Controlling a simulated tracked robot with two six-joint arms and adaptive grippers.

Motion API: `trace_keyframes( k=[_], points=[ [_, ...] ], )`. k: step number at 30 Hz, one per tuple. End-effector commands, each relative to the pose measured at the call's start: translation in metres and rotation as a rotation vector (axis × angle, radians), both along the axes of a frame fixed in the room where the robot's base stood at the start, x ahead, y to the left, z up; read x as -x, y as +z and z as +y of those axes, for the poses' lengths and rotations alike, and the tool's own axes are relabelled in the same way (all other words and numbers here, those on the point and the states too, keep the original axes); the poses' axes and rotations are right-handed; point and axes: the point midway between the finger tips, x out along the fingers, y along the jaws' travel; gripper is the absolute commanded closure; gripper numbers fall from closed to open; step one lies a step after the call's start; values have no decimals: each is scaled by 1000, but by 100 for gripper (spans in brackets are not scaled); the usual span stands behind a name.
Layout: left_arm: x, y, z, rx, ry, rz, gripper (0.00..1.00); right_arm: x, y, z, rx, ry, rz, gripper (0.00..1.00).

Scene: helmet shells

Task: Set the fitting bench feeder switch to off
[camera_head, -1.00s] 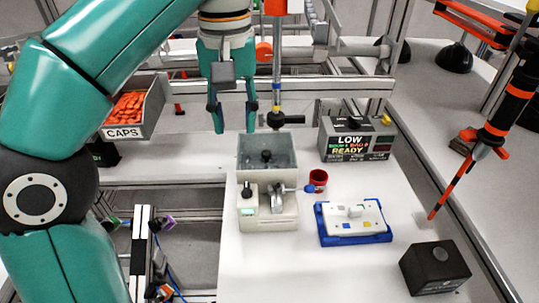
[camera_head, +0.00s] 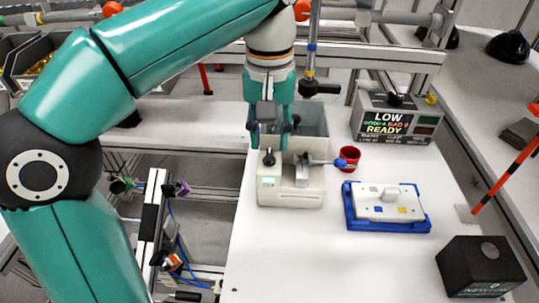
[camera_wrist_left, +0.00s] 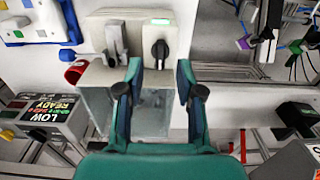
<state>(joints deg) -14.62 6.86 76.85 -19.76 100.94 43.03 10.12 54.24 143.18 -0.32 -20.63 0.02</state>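The fitting bench feeder (camera_head: 291,194) is a pale beige box with a clear hopper (camera_head: 311,118) behind it. Its switch, a black rotary knob (camera_head: 268,157), sits on the front left in the head view and shows upright in the left wrist view (camera_wrist_left: 160,50). A green lit display (camera_head: 268,182) is beside the knob. My left gripper (camera_head: 268,147) is over the feeder, just behind the knob in the head view. In the left wrist view its fingers (camera_wrist_left: 158,68) are apart and empty, with the knob just beyond the gap between the tips. My right gripper is not in view.
A metal lever with a blue ball (camera_head: 340,162) is close to the right of the knob. A red cup (camera_head: 348,155), a blue tray (camera_head: 415,221) with a white part, a LOW/READY sign box (camera_head: 392,142) and a black box (camera_head: 480,268) stand right. The front table is clear.

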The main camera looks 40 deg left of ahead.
Motion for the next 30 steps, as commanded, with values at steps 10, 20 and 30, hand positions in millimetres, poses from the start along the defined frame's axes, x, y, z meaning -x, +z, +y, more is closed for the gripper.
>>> trace_keyframes(
  k=[10, 20, 30],
  points=[
    [0, -31, 0, 0, 1, 0, 64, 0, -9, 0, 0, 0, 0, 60],
    [0, -31, 0, 1, 1, -1, 75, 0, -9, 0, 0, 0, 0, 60],
    [0, -31, 0, 1, 0, -1, 100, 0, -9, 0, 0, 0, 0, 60]
  ],
)
